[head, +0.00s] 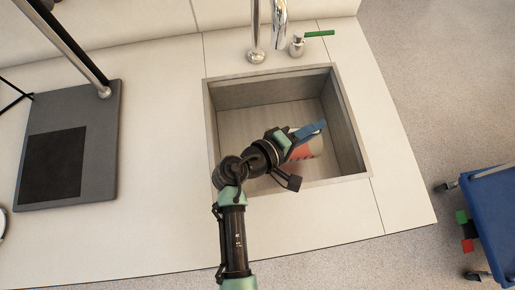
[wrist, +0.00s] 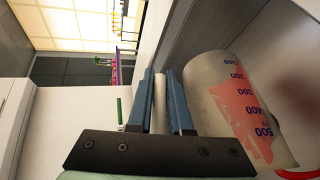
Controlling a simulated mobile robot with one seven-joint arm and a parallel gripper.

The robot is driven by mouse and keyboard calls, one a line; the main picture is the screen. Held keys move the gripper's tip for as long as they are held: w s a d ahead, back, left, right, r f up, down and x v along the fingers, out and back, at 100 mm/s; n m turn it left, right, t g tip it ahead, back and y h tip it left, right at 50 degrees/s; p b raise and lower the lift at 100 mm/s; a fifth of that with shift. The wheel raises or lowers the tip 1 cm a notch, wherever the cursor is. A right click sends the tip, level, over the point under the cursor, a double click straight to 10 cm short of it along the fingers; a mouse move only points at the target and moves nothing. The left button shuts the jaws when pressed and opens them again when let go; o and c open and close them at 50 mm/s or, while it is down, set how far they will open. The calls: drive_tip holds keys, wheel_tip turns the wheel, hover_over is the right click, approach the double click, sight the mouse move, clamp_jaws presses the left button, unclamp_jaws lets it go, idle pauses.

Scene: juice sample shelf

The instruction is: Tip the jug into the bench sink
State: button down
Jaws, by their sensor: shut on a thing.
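The jug (wrist: 225,115) is a pale, see-through measuring cylinder with blue numbers up to 500 and red liquid inside. In the head view the jug (head: 311,146) lies tipped on its side over the bench sink (head: 354,150). My gripper (head: 308,131) is over the sink and shut on the jug's handle. In the wrist view the blue fingers of my gripper (wrist: 163,75) stand either side of the pale handle bar (wrist: 160,92). Red shows along the jug's wall and at its 500 end, at the lower right. Whether liquid is flowing out is unclear.
A chrome tap (head: 257,30) with a green lever (head: 319,33) stands behind the sink. A grey stand base with a dark pad (head: 52,165) is on the left of the bench. A blue cart (head: 495,205) stands on the floor at the right.

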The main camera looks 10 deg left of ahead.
drive_tip(key=shift+s+a+r+t+h+b, duration=0.2)
drive_tip(key=shift+a+r+h+b, duration=0.15)
drive_tip(key=shift+a+b, duration=0.1)
drive_tip(key=shift+s+a+r+t+h+b, duration=0.15)
drive_tip(key=shift+a+r+t+h+b, duration=0.1)
drive_tip(key=shift+a+r+b, duration=0.15)
idle(0.6)
drive_tip(key=shift+g+y, duration=0.75)
drive_tip(key=shift+y, duration=0.15)
drive_tip(key=d+p, duration=0.2)
drive_tip(key=w+d+f+p, duration=0.1)
drive_tip(key=p, duration=0.1)
drive_tip(key=shift+d+f, duration=0.1)
drive_tip(key=shift+d, duration=0.25)
drive_tip(key=w+d+f+m+g+y+p, duration=0.2)
drive_tip(key=d+f+g+y+p, duration=0.15)
drive_tip(key=f+y+p, duration=0.45)
drive_tip(key=w+d+r+m+g+y+p, duration=0.1)
drive_tip(key=d+r+y+p, duration=0.3)
drive_tip(key=r, duration=0.5)
drive_tip(key=shift+g+y+p, duration=0.3)
drive_tip(key=shift+g+p, duration=0.1)
drive_tip(key=shift+g, duration=0.15)
